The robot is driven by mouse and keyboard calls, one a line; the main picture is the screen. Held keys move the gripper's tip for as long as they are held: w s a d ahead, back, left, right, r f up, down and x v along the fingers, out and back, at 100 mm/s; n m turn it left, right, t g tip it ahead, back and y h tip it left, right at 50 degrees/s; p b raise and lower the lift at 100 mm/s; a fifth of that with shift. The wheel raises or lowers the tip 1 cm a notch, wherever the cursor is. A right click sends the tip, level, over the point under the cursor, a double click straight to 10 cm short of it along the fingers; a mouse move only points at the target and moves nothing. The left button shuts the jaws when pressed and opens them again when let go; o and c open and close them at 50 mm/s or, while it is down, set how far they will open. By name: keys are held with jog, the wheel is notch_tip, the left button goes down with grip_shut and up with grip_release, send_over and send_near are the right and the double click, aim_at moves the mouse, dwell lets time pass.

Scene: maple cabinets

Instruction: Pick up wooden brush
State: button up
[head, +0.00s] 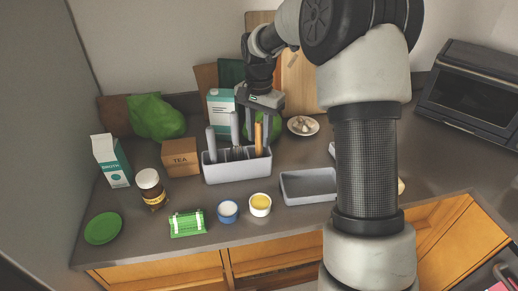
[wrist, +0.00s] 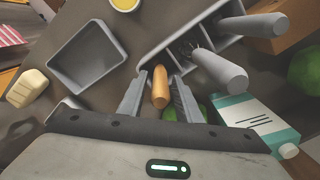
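The wooden brush (head: 259,138) stands upright in the right end of a grey utensil holder (head: 236,172). Only its orange-brown handle shows; its lower part is hidden inside the holder. My gripper (head: 261,128) points down over that end of the holder. In the wrist view, the two fingers of my gripper (wrist: 159,78) are apart, with the brush handle (wrist: 160,88) between them. Gaps show on both sides of the handle, so the gripper is open and not closed on it.
Grey-handled utensils (wrist: 220,70) stand in the holder's other compartments. A carton (head: 220,103) is behind it, a tea box (head: 180,157) to its left, and a grey tray (head: 308,186) to its right. Small bowls (head: 260,205) stand in front.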

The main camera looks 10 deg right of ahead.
grip_shut()
